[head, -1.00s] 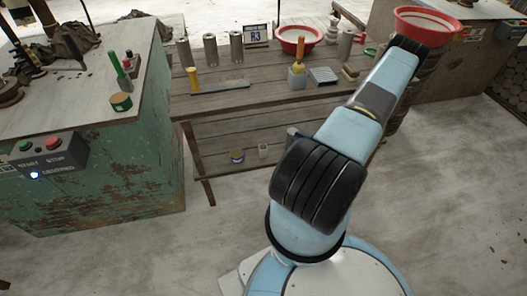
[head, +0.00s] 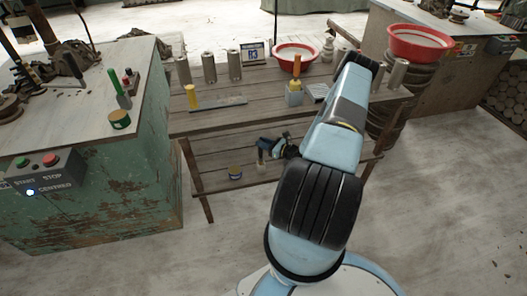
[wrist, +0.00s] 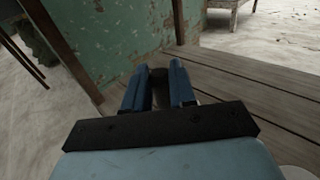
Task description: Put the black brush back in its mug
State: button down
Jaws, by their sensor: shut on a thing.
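My gripper (head: 277,147) is at the lower shelf of the wooden bench in the head view, partly hidden by my forearm. It is shut on the black brush (head: 263,143), which looks upright. The brush's dark end also shows between my fingers (wrist: 160,88) in the wrist view (wrist: 159,74). The small pale mug (head: 261,164) stands on the lower shelf, directly below the brush in the picture. I cannot tell whether the brush's lower end is inside the mug or just above it.
A green cabinet (head: 120,175) stands at the left.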

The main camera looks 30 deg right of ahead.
jog(key=shift+f, duration=2.8)
jog(key=c, duration=0.9)
grip_release()
jog(key=shift+s, duration=0.1)
jog(key=v, duration=1.1)
jog(key=shift+s+d, duration=0.15)
jog(key=shift+s, duration=0.2)
